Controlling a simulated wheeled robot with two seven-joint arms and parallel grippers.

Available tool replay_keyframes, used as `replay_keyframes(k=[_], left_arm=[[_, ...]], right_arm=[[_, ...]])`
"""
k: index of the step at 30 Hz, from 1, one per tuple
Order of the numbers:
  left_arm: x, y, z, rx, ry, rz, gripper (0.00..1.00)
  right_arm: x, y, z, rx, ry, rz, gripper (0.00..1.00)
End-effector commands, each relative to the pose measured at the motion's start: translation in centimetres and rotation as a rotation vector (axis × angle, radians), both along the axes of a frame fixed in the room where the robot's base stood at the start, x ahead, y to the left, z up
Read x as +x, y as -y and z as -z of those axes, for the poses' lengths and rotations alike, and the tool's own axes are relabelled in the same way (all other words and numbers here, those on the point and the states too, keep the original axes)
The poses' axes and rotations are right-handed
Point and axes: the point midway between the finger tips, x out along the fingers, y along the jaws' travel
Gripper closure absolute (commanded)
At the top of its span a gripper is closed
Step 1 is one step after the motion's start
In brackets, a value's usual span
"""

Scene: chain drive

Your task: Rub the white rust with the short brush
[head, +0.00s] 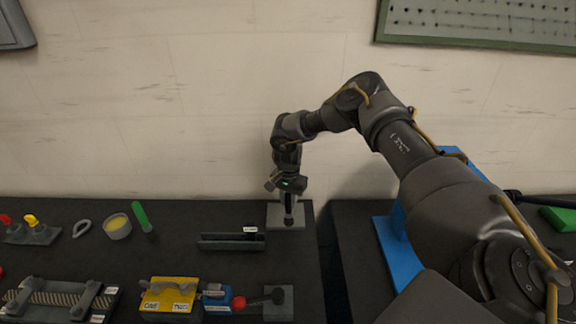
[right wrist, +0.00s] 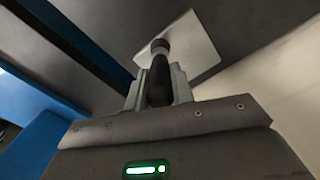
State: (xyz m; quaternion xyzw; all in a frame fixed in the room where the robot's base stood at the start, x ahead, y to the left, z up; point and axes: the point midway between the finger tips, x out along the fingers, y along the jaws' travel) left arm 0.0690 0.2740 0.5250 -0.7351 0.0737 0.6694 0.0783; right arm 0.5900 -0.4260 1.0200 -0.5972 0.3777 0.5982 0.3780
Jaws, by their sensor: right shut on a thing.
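My right gripper (head: 288,196) points down at the back right of the dark bench and is shut on a dark, stubby handle, which I take for the short brush (head: 289,220). In the right wrist view the brush (right wrist: 160,88) stands between the two fingers (right wrist: 157,85), its rounded grey end towards a pale square plate (right wrist: 192,42). The same plate (head: 274,214) lies below the gripper in the head view. The brush end appears over or at the plate; contact cannot be told. No white rust patch stands out clearly. My left gripper is not in view.
A dark open tray (head: 225,242) lies just left of the plate. A yellow block (head: 170,296), a blue piece (head: 216,297), a grey plate (head: 280,307) and a chain fixture (head: 60,298) stand in front. A round tub (head: 117,228) and green stick (head: 141,215) are further left.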

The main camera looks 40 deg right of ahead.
Motion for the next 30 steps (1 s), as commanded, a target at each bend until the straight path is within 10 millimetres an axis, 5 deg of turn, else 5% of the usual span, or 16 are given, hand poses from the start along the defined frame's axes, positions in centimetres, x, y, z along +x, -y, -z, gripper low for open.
replay_keyframes(k=[3,15,30], left_arm=[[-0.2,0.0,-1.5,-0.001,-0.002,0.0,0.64],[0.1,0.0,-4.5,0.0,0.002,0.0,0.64],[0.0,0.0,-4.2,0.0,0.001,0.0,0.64]], right_arm=[[0.2,0.0,-2.7,-0.001,0.005,-0.001,1.0],[0.4,-0.3,-6.1,-0.001,0.003,-0.007,1.0],[0.8,-1.0,-8.0,-0.001,0.003,-0.018,1.0]])
